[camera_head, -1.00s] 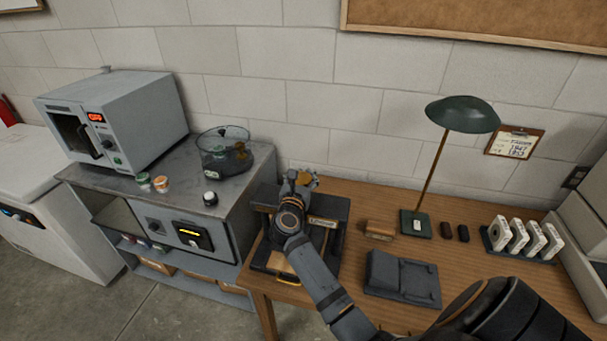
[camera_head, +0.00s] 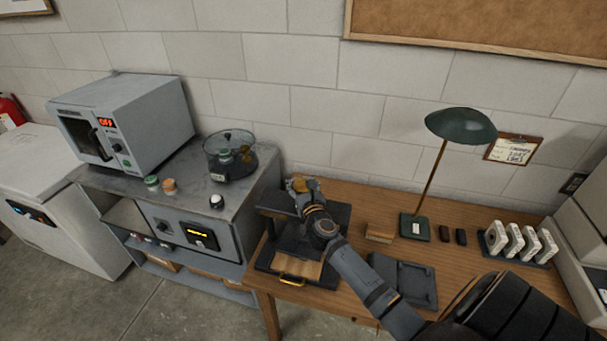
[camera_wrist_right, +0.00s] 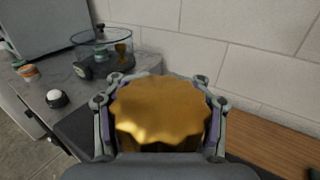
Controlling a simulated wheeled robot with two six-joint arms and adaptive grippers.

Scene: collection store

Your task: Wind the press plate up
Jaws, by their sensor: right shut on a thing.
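The press (camera_head: 335,213) is a dark frame on the left end of the wooden table, with a tan board and a brass-coloured handle (camera_head: 291,281) at its front. My right gripper (camera_head: 299,185) is above the press and shut on a scalloped golden knob (camera_wrist_right: 160,110), which fills the middle of the right wrist view between the fingers. The knob also shows in the head view (camera_head: 297,184). My forearm and wrist hide part of the press, and I cannot make out the plate's height. My left gripper is not in view.
A grey cabinet (camera_head: 245,200) with an oven (camera_head: 130,125) and a clear round bowl (camera_head: 230,155) stands close left of the press. A green lamp (camera_head: 460,127), a wooden block (camera_head: 380,233) and a dark tray (camera_head: 420,285) are to the right.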

